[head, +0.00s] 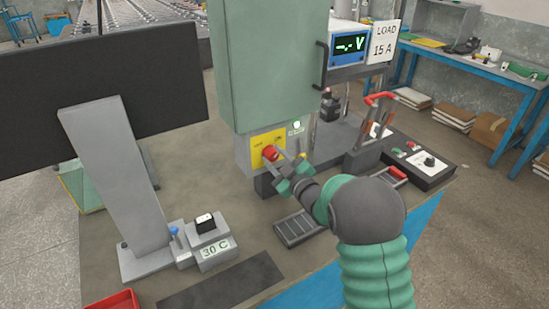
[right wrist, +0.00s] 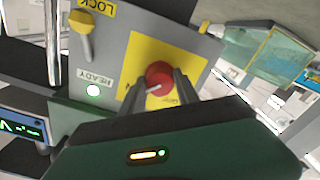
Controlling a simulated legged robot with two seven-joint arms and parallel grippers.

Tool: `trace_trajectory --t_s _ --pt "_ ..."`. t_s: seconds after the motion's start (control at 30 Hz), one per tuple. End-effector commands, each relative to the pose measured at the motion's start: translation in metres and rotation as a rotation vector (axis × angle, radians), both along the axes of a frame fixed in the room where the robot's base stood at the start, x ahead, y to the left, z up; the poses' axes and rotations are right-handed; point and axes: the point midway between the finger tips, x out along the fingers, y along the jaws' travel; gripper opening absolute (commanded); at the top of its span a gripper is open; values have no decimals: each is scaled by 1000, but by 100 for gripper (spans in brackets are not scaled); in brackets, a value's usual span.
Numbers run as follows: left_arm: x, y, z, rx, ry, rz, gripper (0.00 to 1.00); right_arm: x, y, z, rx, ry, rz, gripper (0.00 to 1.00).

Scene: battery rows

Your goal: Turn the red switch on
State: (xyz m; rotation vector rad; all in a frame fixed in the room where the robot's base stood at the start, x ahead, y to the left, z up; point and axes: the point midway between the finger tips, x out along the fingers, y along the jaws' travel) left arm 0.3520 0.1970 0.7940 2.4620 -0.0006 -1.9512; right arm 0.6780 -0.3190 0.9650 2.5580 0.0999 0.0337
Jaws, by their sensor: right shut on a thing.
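The red switch (head: 270,153) is a round red knob on a yellow plate (head: 259,143), low on the front of the grey-green cabinet (head: 265,65). My right gripper (head: 277,160) reaches it from the right and is shut on the knob. In the right wrist view the red switch (right wrist: 159,76) sits between my two fingers (right wrist: 167,88), with a pale line across its face. The lettering on the yellow plate is partly hidden by the fingers. My left gripper is in neither view.
A lit lamp marked READY (right wrist: 93,91) and a yellow LOCK lever (right wrist: 82,30) sit beside the plate. A dark monitor (head: 100,80) stands at left. A 30 C block (head: 212,250), a slotted tray (head: 298,228) and a control box (head: 425,160) occupy the bench.

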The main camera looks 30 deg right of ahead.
Motion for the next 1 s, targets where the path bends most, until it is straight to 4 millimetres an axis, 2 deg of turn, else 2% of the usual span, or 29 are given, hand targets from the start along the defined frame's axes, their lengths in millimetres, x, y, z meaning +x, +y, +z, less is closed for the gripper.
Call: trace_trajectory --t_s 0.03,0.4,0.43,0.6,0.87,1.0 --pt "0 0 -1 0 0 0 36 -2 1 -9 6 21 0 0" --pt "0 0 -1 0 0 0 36 -2 1 -10 10 21 0 0" --pt "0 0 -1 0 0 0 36 -2 1 -10 10 21 0 40" --pt "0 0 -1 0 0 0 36 -1 0 -7 9 15 0 59" --pt "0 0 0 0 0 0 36 -1 0 -3 7 7 -1 59" --pt "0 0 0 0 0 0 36 -13 -2 -2 7 8 -2 59"
